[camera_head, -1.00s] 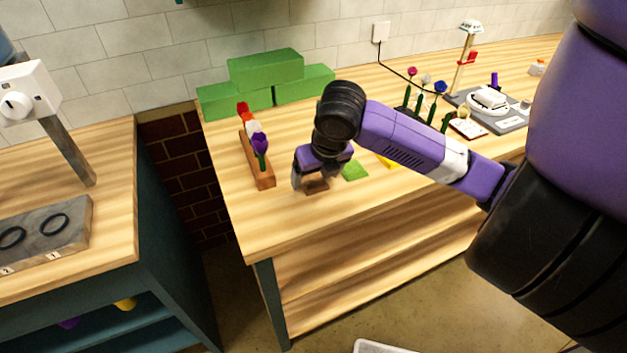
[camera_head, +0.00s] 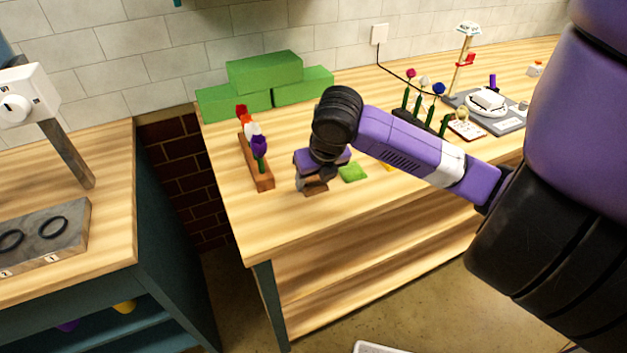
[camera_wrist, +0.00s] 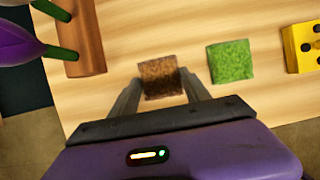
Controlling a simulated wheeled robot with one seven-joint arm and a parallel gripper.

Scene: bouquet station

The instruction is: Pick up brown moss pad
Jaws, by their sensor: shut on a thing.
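The brown moss pad (camera_wrist: 161,77) is a small, square, textured block on the light wooden table. In the wrist view it sits between the two fingers of my gripper (camera_wrist: 162,92). In the head view the pad (camera_head: 316,188) shows just under my gripper (camera_head: 312,183), near the table's left front part. My gripper is shut on the pad. I cannot tell whether the pad is resting on the table or slightly lifted.
A green moss pad (camera_wrist: 231,62) lies just right of the brown one, then a yellow block with dark holes (camera_wrist: 302,47). A wooden flower holder (camera_head: 262,178) stands to the left. Green blocks (camera_head: 265,72) are stacked behind. The table front is clear.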

